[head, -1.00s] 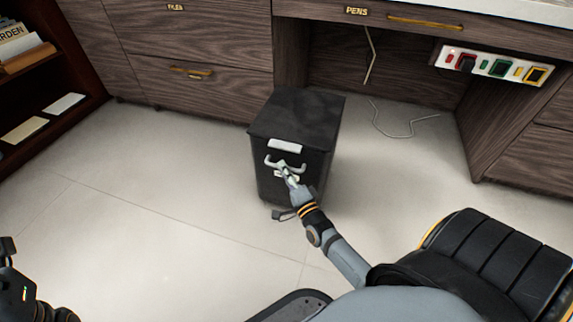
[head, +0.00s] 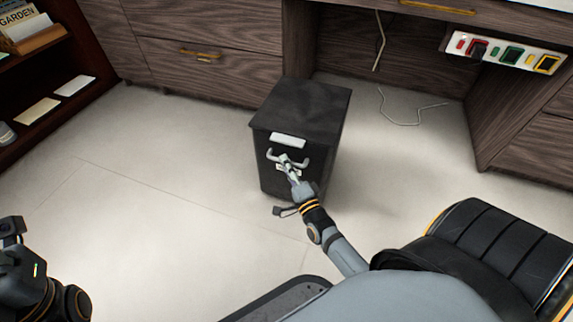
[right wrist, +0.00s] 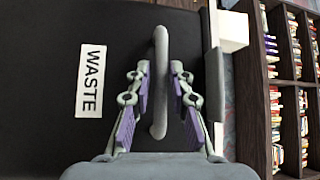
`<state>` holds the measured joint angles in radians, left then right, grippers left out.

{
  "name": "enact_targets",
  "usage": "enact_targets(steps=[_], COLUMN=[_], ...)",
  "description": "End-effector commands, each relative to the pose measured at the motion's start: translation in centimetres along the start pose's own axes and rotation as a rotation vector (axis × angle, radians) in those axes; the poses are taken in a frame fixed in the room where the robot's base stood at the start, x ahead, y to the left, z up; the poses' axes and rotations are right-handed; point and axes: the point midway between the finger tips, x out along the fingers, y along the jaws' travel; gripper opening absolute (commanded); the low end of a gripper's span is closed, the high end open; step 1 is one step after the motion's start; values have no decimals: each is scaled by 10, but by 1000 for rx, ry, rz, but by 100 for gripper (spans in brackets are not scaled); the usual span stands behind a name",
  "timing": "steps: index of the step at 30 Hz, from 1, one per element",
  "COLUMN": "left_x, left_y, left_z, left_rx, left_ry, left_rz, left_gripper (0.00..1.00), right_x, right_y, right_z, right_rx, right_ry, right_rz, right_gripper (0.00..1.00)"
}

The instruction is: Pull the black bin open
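The black bin (head: 300,108) stands upright on the floor in front of the desk, and its front looks shut. A white label (head: 288,141) is on its front; in the right wrist view the label reads WASTE (right wrist: 90,80). Below the label is a grey bar handle (head: 271,155). My right gripper (head: 290,167) is at this handle. In the right wrist view its purple-padded fingers (right wrist: 160,82) stand on either side of the handle (right wrist: 160,45), with small gaps showing. My left gripper (head: 12,228) is at the lower left, far from the bin; its fingers are unclear.
Wooden drawers (head: 185,75) stand behind the bin on the left. A desk side panel (head: 495,110) is on the right, with a switch strip (head: 505,52) above. A loose cable (head: 405,122) lies on the floor. A bookshelf (head: 60,60) is at the left. The floor left of the bin is clear.

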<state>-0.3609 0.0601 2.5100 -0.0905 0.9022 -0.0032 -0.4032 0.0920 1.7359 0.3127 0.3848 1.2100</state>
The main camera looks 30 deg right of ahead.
Motion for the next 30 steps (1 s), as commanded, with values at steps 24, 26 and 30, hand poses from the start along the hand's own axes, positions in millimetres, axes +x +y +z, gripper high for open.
enact_targets(steps=[24,26,30], left_x=[0,0,0], left_y=[0,0,0], left_z=[0,0,0], left_rx=[0,0,0], left_ry=[0,0,0], left_rz=[-1,-1,0], left_gripper=[40,40,40], right_x=[-90,-100,-116], right_y=[1,0,0], right_z=[0,0,0], right_rx=[0,0,0], right_ry=[0,0,1], right_rz=[4,2,1], right_gripper=[36,36,36])
